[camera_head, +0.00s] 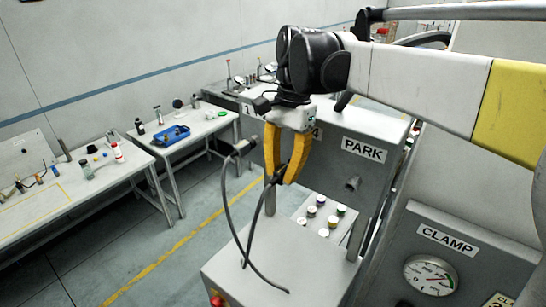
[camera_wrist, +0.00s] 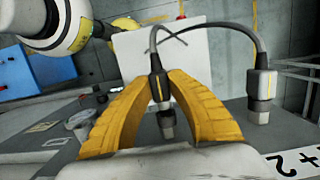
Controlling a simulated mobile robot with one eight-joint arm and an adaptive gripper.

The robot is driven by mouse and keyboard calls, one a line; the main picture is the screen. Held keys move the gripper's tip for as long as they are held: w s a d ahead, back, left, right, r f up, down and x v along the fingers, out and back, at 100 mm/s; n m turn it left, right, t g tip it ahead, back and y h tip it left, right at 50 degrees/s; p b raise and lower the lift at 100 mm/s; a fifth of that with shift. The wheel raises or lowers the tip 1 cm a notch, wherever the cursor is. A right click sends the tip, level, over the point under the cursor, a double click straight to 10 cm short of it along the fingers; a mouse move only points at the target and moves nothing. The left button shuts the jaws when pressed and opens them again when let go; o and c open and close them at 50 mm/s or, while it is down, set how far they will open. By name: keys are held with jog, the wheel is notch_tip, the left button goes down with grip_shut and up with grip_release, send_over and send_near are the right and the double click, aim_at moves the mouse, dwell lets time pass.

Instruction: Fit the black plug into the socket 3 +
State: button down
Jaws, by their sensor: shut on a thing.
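My gripper (camera_head: 281,178), with yellow fingers, is shut on a black plug. In the wrist view the black plug (camera_wrist: 157,86) stands between the fingertips (camera_wrist: 165,92), its grey end (camera_wrist: 167,124) toward the grey surface below. I cannot tell whether that end touches anything. A dark cable (camera_head: 229,205) hangs in a loop below my gripper in the head view. I cannot make out the 3 + socket; my gripper covers part of the panel.
The grey cabinet carries a PARK label (camera_head: 363,150) with a round fitting (camera_head: 352,183) below it. A CLAMP panel with a gauge (camera_head: 431,275) stands at the right. Side tables, one with a blue tray (camera_head: 171,135), stand at the left. Floor between them is clear.

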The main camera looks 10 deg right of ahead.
jog(key=shift+w+d, duration=0.3)
jog(key=shift+w, duration=0.05)
dwell(2.8)
jog(key=shift+s+a, duration=0.15)
jog(key=shift+s, duration=0.05)
jog(key=shift+w+d, duration=0.6)
jog(key=shift+w, duration=0.05)
dwell(1.8)
jog(key=c, duration=1.3)
grip_release()
jog(key=shift+c, duration=0.2)
jog(key=shift+w+d, duration=0.15)
jog(key=shift+d, duration=0.05)
jog(key=shift+a+r, duration=0.1)
jog(key=shift+r, duration=0.1)
notch_tip(320, 180, up, 12)
jog(key=w+d, duration=0.1)
jog(key=shift+w+d+f, duration=0.25)
jog(key=shift+w+d, duration=0.05)
jog(key=shift+d, duration=0.05)
